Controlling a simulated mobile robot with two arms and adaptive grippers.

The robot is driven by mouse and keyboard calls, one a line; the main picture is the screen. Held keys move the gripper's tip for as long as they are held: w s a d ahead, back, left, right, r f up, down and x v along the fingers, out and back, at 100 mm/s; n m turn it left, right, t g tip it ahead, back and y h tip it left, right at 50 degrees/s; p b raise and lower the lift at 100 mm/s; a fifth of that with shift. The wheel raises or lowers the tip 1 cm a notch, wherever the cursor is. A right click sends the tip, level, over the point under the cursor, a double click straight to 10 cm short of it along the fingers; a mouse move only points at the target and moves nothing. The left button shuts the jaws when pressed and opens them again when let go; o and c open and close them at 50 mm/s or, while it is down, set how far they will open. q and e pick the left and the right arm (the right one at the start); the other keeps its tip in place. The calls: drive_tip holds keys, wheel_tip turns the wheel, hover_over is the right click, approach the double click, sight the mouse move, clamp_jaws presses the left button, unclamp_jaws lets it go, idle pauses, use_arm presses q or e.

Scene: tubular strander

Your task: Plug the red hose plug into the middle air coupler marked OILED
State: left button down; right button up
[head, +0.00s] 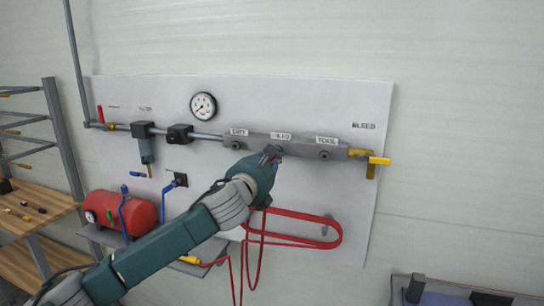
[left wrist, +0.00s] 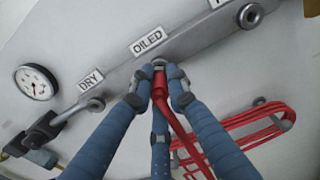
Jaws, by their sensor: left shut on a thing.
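My left gripper (head: 271,154) is shut on the red hose plug (left wrist: 159,88), with its fingers on both sides of it. The plug points at the middle coupler (left wrist: 159,64), below the OILED label (left wrist: 147,41). Its tip is at or very near the coupler mouth; I cannot tell whether it is seated. In the head view my gripper hides the plug and most of the middle coupler. The grey manifold (head: 300,146) also carries the DRY coupler (head: 236,144) and the TOOL coupler (head: 324,155). My right gripper is not in view.
The red hose (head: 300,240) hangs in loops on a peg below the manifold. A yellow-handled bleed valve (head: 378,160) is at the manifold's right end. A gauge (head: 203,106) is above the pipe. A red tank (head: 135,212) and shelves (head: 50,160) are at left.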

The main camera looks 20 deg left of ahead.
use_arm(q)
drive_tip(key=shift+w+p, duration=0.35)
drive_tip(key=shift+w, duration=0.25)
idle(0.3)
drive_tip(key=c, duration=1.6)
unclamp_jaws()
drive_tip(key=s, duration=1.2)
drive_tip(key=shift+a, duration=0.2)
